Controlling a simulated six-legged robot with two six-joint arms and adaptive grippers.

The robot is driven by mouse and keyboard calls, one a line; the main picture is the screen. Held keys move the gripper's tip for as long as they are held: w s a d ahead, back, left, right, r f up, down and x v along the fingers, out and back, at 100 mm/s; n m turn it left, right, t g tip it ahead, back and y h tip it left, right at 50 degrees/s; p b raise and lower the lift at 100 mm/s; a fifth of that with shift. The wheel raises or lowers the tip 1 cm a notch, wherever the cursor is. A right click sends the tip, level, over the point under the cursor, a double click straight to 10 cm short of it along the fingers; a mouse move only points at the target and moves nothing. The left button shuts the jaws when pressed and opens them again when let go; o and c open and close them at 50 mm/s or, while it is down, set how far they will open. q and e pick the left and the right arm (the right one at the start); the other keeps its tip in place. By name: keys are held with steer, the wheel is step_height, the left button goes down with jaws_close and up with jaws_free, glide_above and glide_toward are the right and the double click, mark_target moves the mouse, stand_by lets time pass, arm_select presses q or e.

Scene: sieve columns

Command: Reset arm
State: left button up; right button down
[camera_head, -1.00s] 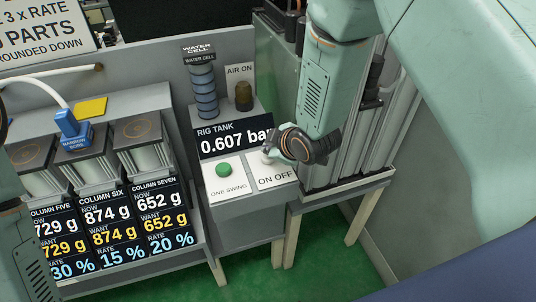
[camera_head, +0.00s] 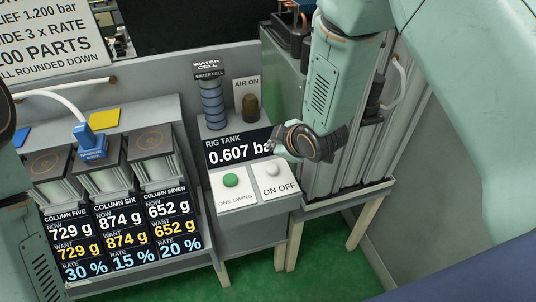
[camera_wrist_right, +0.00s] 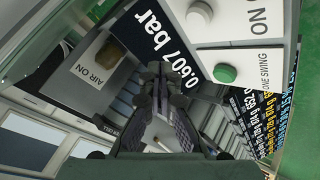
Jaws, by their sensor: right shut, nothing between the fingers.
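My right gripper (camera_head: 280,141) is shut and empty in front of the rig tank display (camera_head: 224,152), covering the end of its "0.607 bar" reading. In the right wrist view its closed fingers (camera_wrist_right: 165,78) stand beside that display. The white ON OFF button (camera_head: 272,169) is uncovered below it, apart from the fingers; it also shows in the right wrist view (camera_wrist_right: 199,13). Part of my left arm (camera_head: 22,240) shows at the left edge, but its gripper is out of view.
A green ONE SWING button (camera_head: 231,180) sits beside the white one. A blue narrow bore piece (camera_head: 90,142) with a white hose stands on the columns. The water cell (camera_head: 212,104) and the AIR ON knob (camera_head: 250,107) stand behind the display. Green floor lies below.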

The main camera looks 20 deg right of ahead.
steer(key=shift+m, duration=0.3)
steer(key=s+m, duration=0.1)
steer(key=s+d+f+m, duration=0.1)
steer(key=s+f+m+g, duration=0.1)
steer(key=s, duration=0.1)
steer(key=shift+d+f+m+h, duration=0.2)
steer(key=shift+f+m+h, duration=0.05)
steer(key=shift+m+h, duration=0.05)
steer(key=s+d+f+m+g+b, duration=0.1)
steer(key=s+f+m+g+b, duration=0.1)
steer(key=s+f, duration=0.4)
steer(key=s+d+f+m+g+h+b, duration=0.1)
steer(key=s+f, duration=0.4)
steer(key=s, duration=1)
steer(key=s+d+f+m+g+b, duration=0.3)
steer(key=s+f+m+g, duration=0.1)
steer(key=s, duration=0.7)
step_height(320, 180, down, 3)
steer(key=shift+s+r+m+g+h, duration=0.2)
steer(key=shift+s+m+g+h, duration=0.1)
steer(key=shift+m+g, duration=0.15)
steer(key=shift+a, duration=0.1)
